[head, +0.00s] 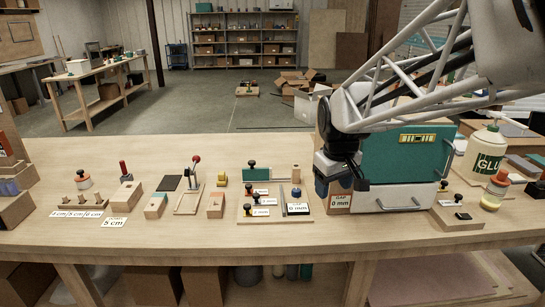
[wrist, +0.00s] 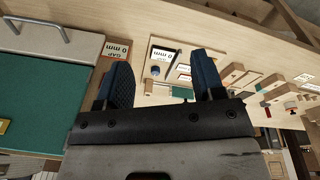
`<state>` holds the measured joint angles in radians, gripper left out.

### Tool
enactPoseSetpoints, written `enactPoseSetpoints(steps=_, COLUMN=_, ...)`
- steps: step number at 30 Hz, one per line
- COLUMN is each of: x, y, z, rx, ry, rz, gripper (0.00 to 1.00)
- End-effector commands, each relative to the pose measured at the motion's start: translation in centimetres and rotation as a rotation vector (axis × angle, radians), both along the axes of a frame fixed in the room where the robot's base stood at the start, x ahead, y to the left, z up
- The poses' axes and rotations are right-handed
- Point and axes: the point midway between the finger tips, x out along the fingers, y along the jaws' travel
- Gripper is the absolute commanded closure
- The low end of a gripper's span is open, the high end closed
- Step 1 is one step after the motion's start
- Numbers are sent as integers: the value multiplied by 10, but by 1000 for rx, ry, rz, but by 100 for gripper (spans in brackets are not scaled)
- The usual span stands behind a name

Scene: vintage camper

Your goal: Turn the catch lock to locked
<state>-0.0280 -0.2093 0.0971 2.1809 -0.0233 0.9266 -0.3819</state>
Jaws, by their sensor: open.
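My gripper (head: 325,185) is open and empty in front of the left end of the teal-and-grey camper box (head: 400,160). In the wrist view its two dark blue fingers stand apart (wrist: 160,68), with tabletop and cards beyond them. The box has a teal panel, a yellow-and-black label (head: 417,138) and a grey handle (head: 388,208) low on its front; its teal panel also fills the left of the wrist view (wrist: 35,105). I cannot clearly pick out the catch lock. A small base with a black knob and black block (head: 462,216) sits at the box's right.
A GAP 0 mm card (head: 340,201) stands by the gripper. A wooden board (head: 272,218) with black knobs and cards lies to the left. A glue bottle (head: 482,155) and orange-capped bottle (head: 494,192) stand right. The front edge of the workbench (head: 230,245) is mostly clear.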

Motion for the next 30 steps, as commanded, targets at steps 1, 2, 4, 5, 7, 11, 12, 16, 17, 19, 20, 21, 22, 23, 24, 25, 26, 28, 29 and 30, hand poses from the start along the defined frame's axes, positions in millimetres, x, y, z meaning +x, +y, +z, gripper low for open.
enactPoseSetpoints(steps=1, x=14, y=2, z=-3, rx=-3, ry=6, rz=20, gripper=38)
enactPoseSetpoints(steps=2, x=21, y=2, z=-4, rx=-5, ry=9, rz=32, gripper=38)
enactPoseSetpoints(steps=4, x=38, y=4, z=-7, rx=-10, ry=15, rz=62, gripper=38)
enactPoseSetpoints(steps=5, x=45, y=5, z=-9, rx=-12, ry=17, rz=75, gripper=38)
enactPoseSetpoints(steps=7, x=62, y=7, z=-13, rx=-16, ry=23, rz=103, gripper=38)
enactPoseSetpoints(steps=11, x=93, y=11, z=-23, rx=-24, ry=36, rz=159, gripper=38)
enactPoseSetpoints(steps=12, x=103, y=12, z=-25, rx=-26, ry=37, rz=175, gripper=38)
enactPoseSetpoints(steps=16, x=133, y=16, z=-38, rx=-33, ry=50, rz=229, gripper=38)
enactPoseSetpoints(steps=17, x=140, y=17, z=-40, rx=-35, ry=52, rz=242, gripper=38)
enactPoseSetpoints(steps=19, x=156, y=19, z=-48, rx=-38, ry=59, rz=270, gripper=38)
enactPoseSetpoints(steps=20, x=164, y=20, z=-51, rx=-39, ry=61, rz=283, gripper=38)
enactPoseSetpoints(steps=21, x=173, y=22, z=-55, rx=-42, ry=65, rz=300, gripper=38)
enactPoseSetpoints(steps=22, x=180, y=23, z=-59, rx=-43, ry=68, rz=313, gripper=38)
enactPoseSetpoints(steps=23, x=187, y=24, z=-63, rx=-45, ry=70, rz=326, gripper=38)
enactPoseSetpoints(steps=24, x=196, y=25, z=-68, rx=-46, ry=73, rz=342, gripper=38)
enactPoseSetpoints(steps=25, x=202, y=26, z=-72, rx=-47, ry=77, rz=355, gripper=38)
enactPoseSetpoints(steps=26, x=209, y=28, z=-75, rx=-49, ry=78, rz=368, gripper=38)
enactPoseSetpoints(steps=28, x=225, y=30, z=-85, rx=-51, ry=85, rz=398, gripper=38)
enactPoseSetpoints(steps=29, x=231, y=31, z=-89, rx=-53, ry=86, rz=409, gripper=38)
enactPoseSetpoints(steps=30, x=240, y=33, z=-95, rx=-54, ry=90, rz=426, gripper=38)
